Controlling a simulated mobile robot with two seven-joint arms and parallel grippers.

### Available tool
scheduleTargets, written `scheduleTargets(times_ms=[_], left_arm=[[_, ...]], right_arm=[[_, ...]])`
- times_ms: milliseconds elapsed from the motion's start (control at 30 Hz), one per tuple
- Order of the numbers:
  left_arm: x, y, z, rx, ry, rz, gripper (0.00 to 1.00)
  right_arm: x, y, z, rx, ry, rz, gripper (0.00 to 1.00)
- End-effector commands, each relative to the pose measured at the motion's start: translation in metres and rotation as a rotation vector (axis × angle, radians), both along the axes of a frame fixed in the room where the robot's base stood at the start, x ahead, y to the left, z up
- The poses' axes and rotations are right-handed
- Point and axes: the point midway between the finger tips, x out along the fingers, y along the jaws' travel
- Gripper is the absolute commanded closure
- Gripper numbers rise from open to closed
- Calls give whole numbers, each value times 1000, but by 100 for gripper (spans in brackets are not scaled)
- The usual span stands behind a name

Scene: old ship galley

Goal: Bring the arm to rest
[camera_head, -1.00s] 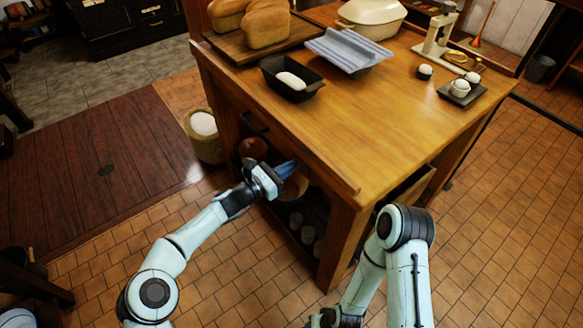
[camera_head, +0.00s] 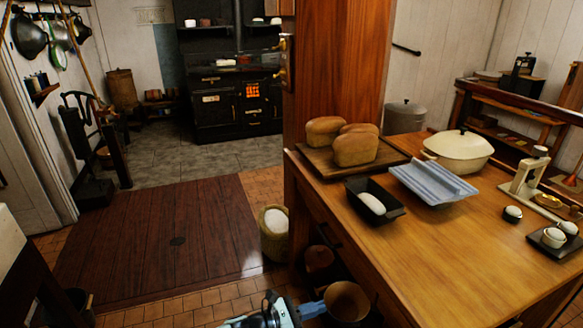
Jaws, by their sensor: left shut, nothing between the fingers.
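My left gripper (camera_head: 318,309) shows at the bottom edge of the head view, beside the table's left side. Its blue fingers are shut with nothing between them. They point right, towards a brown bowl or pot (camera_head: 347,301) low under the table; I cannot tell whether they touch it. The rest of my left arm is cut off by the frame's lower edge. My right arm and gripper are out of view.
A sack (camera_head: 274,243) stands left of the table. The dark floor boards (camera_head: 150,240) are clear.

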Motion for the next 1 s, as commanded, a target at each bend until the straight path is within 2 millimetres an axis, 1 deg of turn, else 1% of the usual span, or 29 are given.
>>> scheduleTargets(times_ms=[67, 133, 167, 200, 233, 267, 300, 367, 400, 467, 500, 567, 600, 667, 700, 733, 800, 833, 900, 1000], left_arm=[[-16, -1, -18, 86, -4, -26, 100], [-39, 2, -46, 212, -17, -66, 100], [-51, 5, -61, 277, -27, -91, 100], [-70, 11, -81, 369, -45, -129, 100], [-86, 17, -96, 439, -61, -162, 100], [-102, 24, -111, 511, -79, -197, 100], [-124, 36, -129, 603, -107, -249, 100], [-158, 57, -153, 731, -158, -335, 100], [-182, 72, -166, 811, -197, -399, 100], [-218, 97, -180, 919, -265, -502, 100], [-242, 114, -185, 983, -317, -577, 100], [-276, 139, -188, 1061, -404, -688, 100], [-297, 155, -186, 1101, -465, -760, 100], [-325, 174, -179, 1142, -557, -858, 100], [-341, 184, -173, 1158, -617, -914, 100], [-350, 190, -168, 1165, -658, -949, 100], [-367, 199, -158, 1172, -735, -1007, 100], [-372, 201, -154, 1172, -761, -1023, 100], [-380, 204, -150, 1172, -800, -1048, 100], [-382, 205, -149, 1172, -813, -1055, 100]], right_arm=[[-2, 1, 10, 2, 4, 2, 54], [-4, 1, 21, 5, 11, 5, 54], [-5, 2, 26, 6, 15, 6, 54], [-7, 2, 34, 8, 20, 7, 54], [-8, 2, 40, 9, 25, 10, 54], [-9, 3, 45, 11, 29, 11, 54], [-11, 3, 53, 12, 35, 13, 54], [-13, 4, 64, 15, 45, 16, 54], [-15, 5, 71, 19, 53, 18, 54], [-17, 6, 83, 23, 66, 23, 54], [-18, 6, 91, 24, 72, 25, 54], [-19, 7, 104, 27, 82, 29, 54], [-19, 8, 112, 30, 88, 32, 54], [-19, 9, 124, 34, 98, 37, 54], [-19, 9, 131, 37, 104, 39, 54], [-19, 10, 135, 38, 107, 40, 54], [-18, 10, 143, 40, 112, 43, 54], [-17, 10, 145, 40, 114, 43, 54], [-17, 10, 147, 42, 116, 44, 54], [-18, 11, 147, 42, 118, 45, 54]])
